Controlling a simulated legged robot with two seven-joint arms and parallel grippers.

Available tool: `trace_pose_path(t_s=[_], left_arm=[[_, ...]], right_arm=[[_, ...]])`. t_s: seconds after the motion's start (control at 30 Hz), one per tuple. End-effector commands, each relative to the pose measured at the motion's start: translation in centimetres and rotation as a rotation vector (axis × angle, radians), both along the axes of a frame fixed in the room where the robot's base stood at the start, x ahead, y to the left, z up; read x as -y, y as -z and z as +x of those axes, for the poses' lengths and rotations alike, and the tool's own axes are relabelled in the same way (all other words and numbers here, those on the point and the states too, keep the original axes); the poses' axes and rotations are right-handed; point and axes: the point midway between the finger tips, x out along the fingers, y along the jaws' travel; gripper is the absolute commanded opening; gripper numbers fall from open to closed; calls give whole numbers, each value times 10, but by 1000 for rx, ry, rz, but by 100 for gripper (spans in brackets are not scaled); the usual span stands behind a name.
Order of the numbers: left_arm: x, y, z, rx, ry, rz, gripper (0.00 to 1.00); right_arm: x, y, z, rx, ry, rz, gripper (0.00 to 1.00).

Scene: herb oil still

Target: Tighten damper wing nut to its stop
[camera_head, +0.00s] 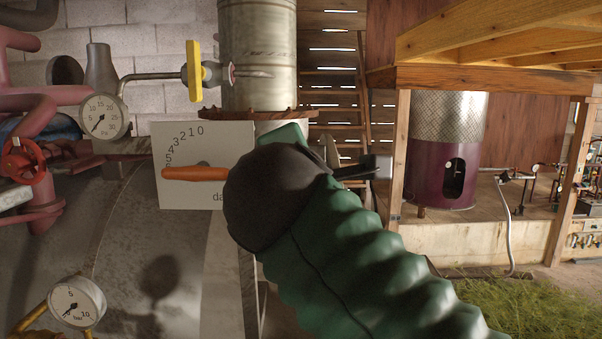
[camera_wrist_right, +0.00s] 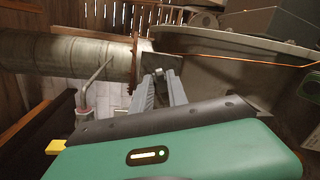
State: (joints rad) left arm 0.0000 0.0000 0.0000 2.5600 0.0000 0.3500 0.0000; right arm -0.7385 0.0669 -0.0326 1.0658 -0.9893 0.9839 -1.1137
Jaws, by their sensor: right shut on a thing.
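My right gripper (camera_wrist_right: 160,80) is shut on a small part beside the grey duct housing in the right wrist view. That part sits between the grey fingertips and is mostly hidden, so I cannot make out the wing nut's shape; its place matches the damper wing nut. In the head view my green and black right arm covers the grip. The white damper dial plate (camera_head: 175,140) has numbers and an orange pointer lever (camera_head: 195,173) lying about level, near the 5 or just past it. My left gripper is in neither view.
A metal flue pipe (camera_head: 257,60) with a rusty flange (camera_head: 255,114) rises behind the dial. A yellow-handled valve (camera_head: 193,70), pressure gauges (camera_head: 103,117) and a red handwheel (camera_head: 23,169) stand left. A purple still (camera_head: 444,165) stands farther right.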

Motion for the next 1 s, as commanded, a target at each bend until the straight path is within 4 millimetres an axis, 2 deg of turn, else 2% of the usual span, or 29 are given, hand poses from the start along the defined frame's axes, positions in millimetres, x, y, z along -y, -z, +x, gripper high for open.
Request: trace_pose_path(t_s=[0.2,0.5,1.0], left_arm=[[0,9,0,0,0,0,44],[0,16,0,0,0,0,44],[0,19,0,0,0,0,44]], right_arm=[[2,6,1,-5,2,188,0],[3,8,1,-6,1,373,0],[3,9,1,-8,3,459,0]])
